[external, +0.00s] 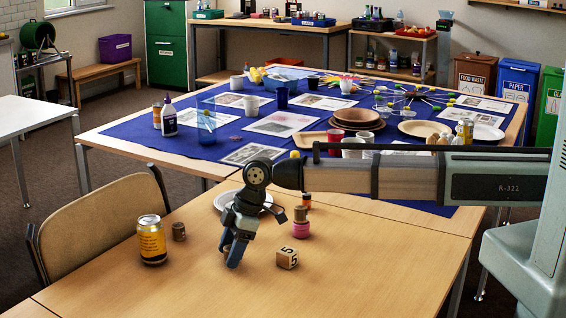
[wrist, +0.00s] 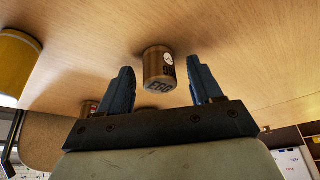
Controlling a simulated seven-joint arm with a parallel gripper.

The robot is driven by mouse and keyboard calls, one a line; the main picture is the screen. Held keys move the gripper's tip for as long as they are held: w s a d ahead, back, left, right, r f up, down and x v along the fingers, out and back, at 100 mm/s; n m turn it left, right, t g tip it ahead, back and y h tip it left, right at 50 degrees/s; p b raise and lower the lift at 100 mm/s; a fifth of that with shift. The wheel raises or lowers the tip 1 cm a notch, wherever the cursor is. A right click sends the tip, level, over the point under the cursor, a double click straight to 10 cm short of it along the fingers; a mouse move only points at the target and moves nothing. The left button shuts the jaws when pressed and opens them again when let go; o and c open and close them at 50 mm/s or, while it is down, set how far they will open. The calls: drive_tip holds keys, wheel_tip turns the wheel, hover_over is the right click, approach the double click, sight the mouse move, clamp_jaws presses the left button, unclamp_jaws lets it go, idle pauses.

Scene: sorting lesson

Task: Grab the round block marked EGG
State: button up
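A round wooden block (wrist: 158,66) stands on the table between my fingers in the wrist view. It bears a white round sticker and dark lettering that looks upside down; I cannot read it surely as EGG. My gripper (wrist: 160,80) is open, with a finger on either side of the block and gaps showing. In the external view my gripper (external: 232,250) points down low over the table and mostly hides this block. Another small brown round block (external: 179,231) stands to the left; its marking is not readable.
A yellow can (external: 152,240) stands at the left. To the right are a wooden cube marked 5 (external: 287,258) and a pink piece (external: 300,230) with a brown round top. A white plate (external: 226,199) lies behind my gripper.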

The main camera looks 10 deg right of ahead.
drive_tip(key=c, duration=1.1)
drive_tip(key=shift+o, duration=0.2)
